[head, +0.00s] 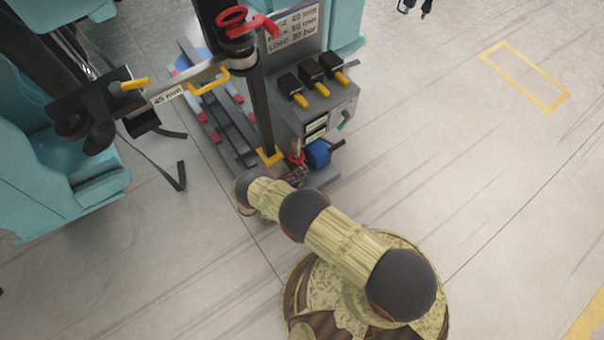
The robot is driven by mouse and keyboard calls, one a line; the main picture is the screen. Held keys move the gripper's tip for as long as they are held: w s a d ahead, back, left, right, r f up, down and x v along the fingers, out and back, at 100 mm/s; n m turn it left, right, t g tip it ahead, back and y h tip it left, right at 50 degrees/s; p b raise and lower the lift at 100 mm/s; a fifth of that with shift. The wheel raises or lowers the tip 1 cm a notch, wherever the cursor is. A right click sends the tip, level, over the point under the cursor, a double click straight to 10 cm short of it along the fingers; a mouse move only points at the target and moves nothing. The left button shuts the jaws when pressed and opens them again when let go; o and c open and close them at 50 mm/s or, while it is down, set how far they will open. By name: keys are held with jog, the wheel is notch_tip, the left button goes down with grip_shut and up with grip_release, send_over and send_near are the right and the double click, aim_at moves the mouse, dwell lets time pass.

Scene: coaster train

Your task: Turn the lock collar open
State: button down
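A red ring with a short red lever (262,24) sits around the top of the dark upright post (262,105). It looks like the lock collar, above a dark and silver sleeve. The lever points to the right. I cannot tell from this view whether the collar is locked. A grey arm with a "45 mm" label (167,95) and a yellow handle (213,82) reaches left from the post to a black bracket (95,112). My arm reaches from my base toward the foot of the post, well below the collar.
A grey control box (318,112) with black and yellow switches and a sign plate (294,25) stands right of the post. A blue part (318,153) sits low beside it. Teal seats (70,195) flank the left and back. The floor at right is clear.

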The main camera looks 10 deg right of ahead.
jog(key=c, duration=1.8)
grip_release()
jog(key=shift+o, duration=0.2)
jog(key=shift+a, duration=0.1)
jog(key=v, duration=1.2)
jog(key=shift+s+f, duration=0.1)
